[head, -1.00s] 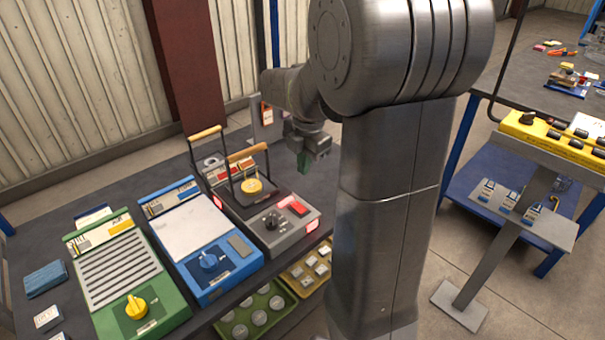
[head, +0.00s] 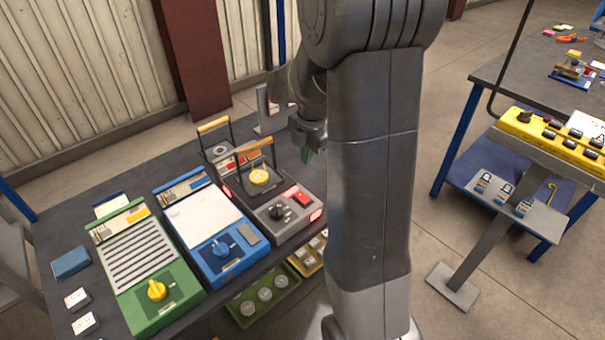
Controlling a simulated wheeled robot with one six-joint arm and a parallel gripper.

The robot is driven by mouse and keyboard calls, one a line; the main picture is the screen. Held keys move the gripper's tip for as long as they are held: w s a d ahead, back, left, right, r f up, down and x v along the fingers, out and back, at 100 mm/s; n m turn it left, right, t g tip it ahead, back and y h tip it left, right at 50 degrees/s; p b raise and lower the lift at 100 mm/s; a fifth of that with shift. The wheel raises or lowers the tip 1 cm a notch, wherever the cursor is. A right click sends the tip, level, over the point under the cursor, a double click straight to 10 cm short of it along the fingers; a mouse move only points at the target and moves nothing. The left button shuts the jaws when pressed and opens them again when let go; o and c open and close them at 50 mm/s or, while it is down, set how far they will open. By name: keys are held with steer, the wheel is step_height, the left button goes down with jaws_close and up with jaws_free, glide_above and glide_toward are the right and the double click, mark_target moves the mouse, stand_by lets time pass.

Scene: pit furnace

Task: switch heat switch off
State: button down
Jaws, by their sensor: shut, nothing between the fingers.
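The grey furnace unit (head: 265,230) stands on the dark bench, with a yellow-topped round lid and wooden-handled frame on it. Its top front carries a black knob (head: 281,213) and a red rocker (head: 303,197), which looks like the heat switch. Red lights glow beside the rocker and on the unit's front corner. I cannot read the switch's position. My gripper (head: 307,155), with greenish fingertips, is shut and empty. It appears above and behind the rocker, apart from it, and is partly hidden by my arm.
A blue unit (head: 212,255) and a green unit (head: 150,300) with a yellow knob stand to the left.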

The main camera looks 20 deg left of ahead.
mark_target(301, 194)
steer(key=shift+r+p, duration=0.3)
steer(key=shift+p, duration=0.7)
steer(key=shift+w+f+p, duration=0.1)
steer(key=shift+f+p, duration=0.15)
steer(key=shift+p, duration=0.25)
steer(key=shift+f, duration=0.15)
steer(key=f, duration=0.4)
steer(key=a+f+p, duration=0.1)
steer(key=f, duration=0.8)
steer(key=shift+w+a+f+p, duration=0.3)
steer(key=shift+a, duration=0.05)
steer(key=shift+f, duration=0.1)
